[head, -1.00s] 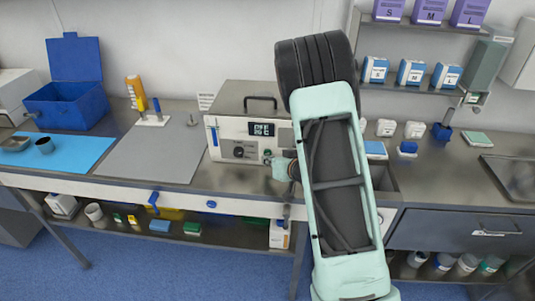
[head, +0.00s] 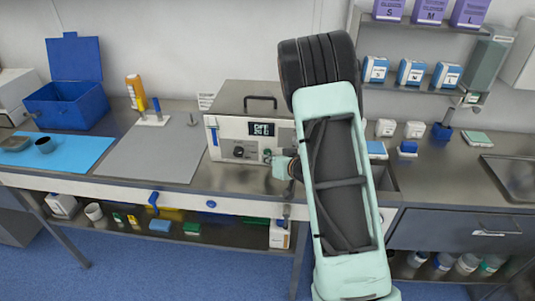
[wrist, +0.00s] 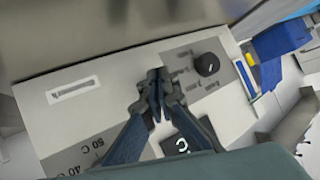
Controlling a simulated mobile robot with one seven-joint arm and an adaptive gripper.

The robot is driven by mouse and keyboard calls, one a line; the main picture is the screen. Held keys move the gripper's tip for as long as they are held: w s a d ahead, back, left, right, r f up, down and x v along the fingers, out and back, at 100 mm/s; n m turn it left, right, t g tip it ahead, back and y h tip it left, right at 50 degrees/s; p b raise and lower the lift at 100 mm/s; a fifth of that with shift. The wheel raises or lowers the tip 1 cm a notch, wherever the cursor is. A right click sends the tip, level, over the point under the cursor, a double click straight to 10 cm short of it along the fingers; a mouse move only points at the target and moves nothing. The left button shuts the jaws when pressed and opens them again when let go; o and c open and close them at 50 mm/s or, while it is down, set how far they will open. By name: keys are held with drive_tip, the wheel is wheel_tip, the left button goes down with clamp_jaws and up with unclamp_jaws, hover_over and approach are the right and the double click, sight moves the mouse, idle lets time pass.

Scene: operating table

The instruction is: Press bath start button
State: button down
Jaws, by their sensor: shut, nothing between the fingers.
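The bath (head: 225,128) is a metal box with a white front panel, a handle on its lid and a dark display (head: 261,128). In the wrist view the panel (wrist: 110,90), the knob (wrist: 206,64) and part of the display (wrist: 182,145) show. My gripper (wrist: 157,84) is shut and empty, its fingertips at the panel beside the knob's grey plate. They hide what is under them; I cannot tell if they touch.
A grey mat (head: 150,152) and a blue open box (head: 68,105) lie left of the bath. Shelves with boxes (head: 411,72) are at the right. A sink (head: 510,175) is far right.

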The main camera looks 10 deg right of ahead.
drive_tip(key=shift+w+d, duration=0.15)
drive_tip(key=shift+w, duration=0.4)
idle(0.6)
drive_tip(key=shift+s, duration=0.15)
drive_tip(key=shift+s+a, duration=0.25)
drive_tip(key=shift+s, duration=0.35)
drive_tip(key=shift+b, duration=0.3)
drive_tip(key=shift+s+a+b, duration=0.2)
drive_tip(key=shift+s+a, duration=0.05)
drive_tip(key=shift+s, duration=0.55)
drive_tip(key=shift+s+a+b, duration=0.2)
drive_tip(key=shift+s+a, duration=0.05)
drive_tip(key=shift+s, duration=0.55)
drive_tip(key=shift+s+a+b, duration=0.2)
drive_tip(key=shift+s+a, duration=0.05)
drive_tip(key=shift+s, duration=0.55)
